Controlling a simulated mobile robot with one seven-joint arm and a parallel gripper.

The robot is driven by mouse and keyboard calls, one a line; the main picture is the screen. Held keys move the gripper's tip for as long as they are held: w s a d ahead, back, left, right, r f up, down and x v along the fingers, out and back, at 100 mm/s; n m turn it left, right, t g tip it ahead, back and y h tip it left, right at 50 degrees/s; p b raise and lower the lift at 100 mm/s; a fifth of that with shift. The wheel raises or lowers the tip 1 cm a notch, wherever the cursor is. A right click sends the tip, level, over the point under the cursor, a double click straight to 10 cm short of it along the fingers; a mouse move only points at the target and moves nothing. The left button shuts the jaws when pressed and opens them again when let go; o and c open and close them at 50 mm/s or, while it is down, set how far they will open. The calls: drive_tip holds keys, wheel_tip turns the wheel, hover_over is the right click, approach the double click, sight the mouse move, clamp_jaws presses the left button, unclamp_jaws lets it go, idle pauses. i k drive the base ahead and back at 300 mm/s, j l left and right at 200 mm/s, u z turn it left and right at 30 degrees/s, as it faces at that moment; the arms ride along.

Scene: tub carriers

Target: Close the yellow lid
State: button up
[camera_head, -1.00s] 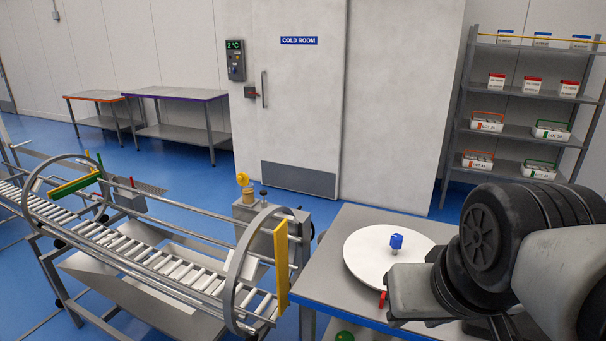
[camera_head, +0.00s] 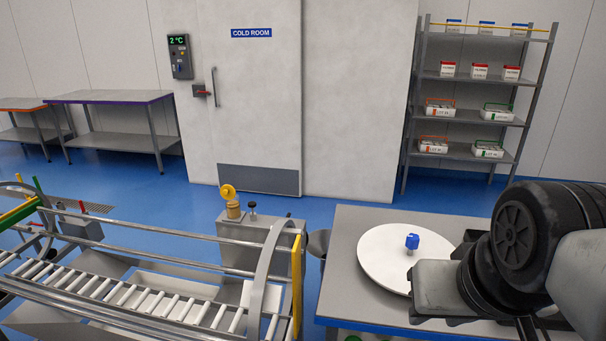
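I cannot pick out for sure which thing is the yellow lid. A yellow upright panel (camera_head: 297,268) stands at the near right end of the roller conveyor, seen nearly edge-on. A yellow round piece (camera_head: 229,191) stands on a short post on top of a grey box (camera_head: 240,231) behind the conveyor. My arm, dark and grey, fills the lower right over the table. The fingers of my gripper do not show, so nothing can be seen held.
A grey table (camera_head: 345,222) bears a white disc (camera_head: 375,257) with a blue-topped piece (camera_head: 412,242). The roller conveyor (camera_head: 130,295) with curved hoops fills the lower left. A shelf rack (camera_head: 460,75) with several tubs stands at the back right. Blue floor lies open before the cold room door (camera_head: 250,120).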

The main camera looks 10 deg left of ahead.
sight(227, 191)
drive_tip(key=j+z, duration=0.2)
drive_tip(key=j, duration=2.1)
